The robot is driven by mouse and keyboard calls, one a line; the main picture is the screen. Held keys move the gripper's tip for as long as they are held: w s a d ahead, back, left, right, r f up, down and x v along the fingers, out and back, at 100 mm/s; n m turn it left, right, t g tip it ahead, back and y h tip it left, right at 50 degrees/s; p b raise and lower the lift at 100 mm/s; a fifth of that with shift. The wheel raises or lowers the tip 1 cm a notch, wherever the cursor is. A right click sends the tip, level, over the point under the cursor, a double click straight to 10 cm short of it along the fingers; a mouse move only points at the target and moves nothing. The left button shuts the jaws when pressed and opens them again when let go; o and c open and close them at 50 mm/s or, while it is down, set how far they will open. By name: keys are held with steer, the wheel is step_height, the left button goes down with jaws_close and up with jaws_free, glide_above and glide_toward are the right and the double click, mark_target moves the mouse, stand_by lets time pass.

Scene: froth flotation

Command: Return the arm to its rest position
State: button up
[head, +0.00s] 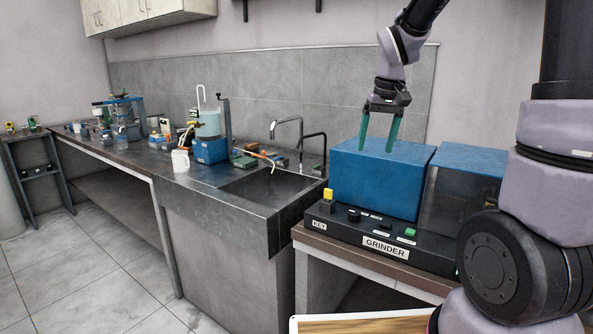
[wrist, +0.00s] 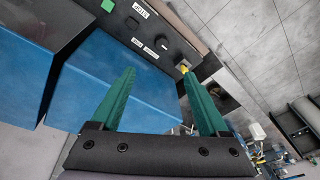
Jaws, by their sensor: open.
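My gripper (head: 378,133) has two green fingers, spread apart with nothing between them. In the head view it points down over the blue box of the grinder (head: 378,178), in front of the wall. I cannot tell whether the fingertips touch the box or are above it. In the wrist view my gripper (wrist: 160,82) is open, with the blue box (wrist: 105,85) below and to the left of the fingers. The grinder's black control panel (wrist: 150,30) shows beyond the fingertips.
The black panel (head: 345,228) carries a yellow key and a green button. A sink (head: 270,190) with a tap stands to the left. A white mug (head: 180,161) and flotation equipment (head: 209,140) stand on the counter. Floor at the lower left is clear.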

steer(key=s+d+r+m+t, duration=0.1)
steer(key=s+r+m+t, duration=0.1)
steer(key=s+r, duration=0.3)
steer(key=s+d+r+m+t+y, duration=0.1)
steer(key=s+r, duration=0.4)
steer(key=s, duration=0.7)
steer(key=shift+s+d+r+m+t, duration=0.3)
steer(key=shift+m+t, duration=0.2)
steer(key=shift+t, duration=0.5)
